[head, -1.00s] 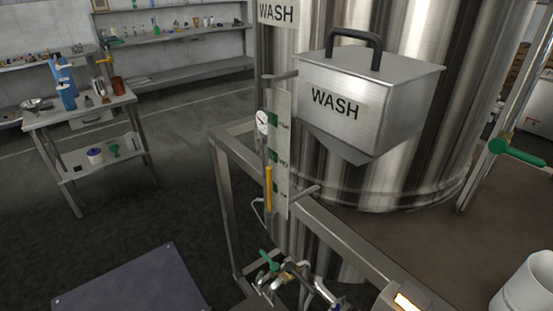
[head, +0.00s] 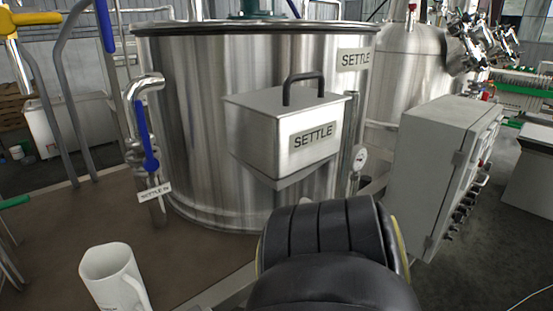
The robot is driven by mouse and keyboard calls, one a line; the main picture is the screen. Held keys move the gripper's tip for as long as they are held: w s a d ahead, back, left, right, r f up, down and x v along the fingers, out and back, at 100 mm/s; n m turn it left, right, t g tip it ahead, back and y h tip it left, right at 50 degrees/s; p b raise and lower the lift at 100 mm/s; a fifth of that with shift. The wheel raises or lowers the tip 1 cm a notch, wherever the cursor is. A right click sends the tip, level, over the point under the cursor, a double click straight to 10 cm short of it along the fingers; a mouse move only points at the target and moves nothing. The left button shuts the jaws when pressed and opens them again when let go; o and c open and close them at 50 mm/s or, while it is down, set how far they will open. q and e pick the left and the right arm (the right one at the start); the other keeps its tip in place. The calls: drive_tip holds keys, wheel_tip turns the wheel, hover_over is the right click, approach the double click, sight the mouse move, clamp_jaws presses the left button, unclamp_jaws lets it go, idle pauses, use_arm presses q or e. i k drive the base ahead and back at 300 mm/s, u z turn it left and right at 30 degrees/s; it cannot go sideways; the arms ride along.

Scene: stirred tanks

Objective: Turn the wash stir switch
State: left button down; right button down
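A grey control box (head: 436,172) stands right of centre in the head view. Small switches or knobs (head: 466,204) line its right-hand face, seen at a steep angle. They are too small to tell which one is the wash stir switch. Neither of my grippers is in view.
A steel tank (head: 190,110) marked SETTLE stands ahead, with a lidded steel box (head: 262,135) on its front. A blue-handled valve (head: 147,140) is at its left. A white jug (head: 108,277) stands lower left. A gauge (head: 360,156) is left of the control box.

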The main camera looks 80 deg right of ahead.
sight(457, 217)
drive_tip(key=z, duration=3.95)
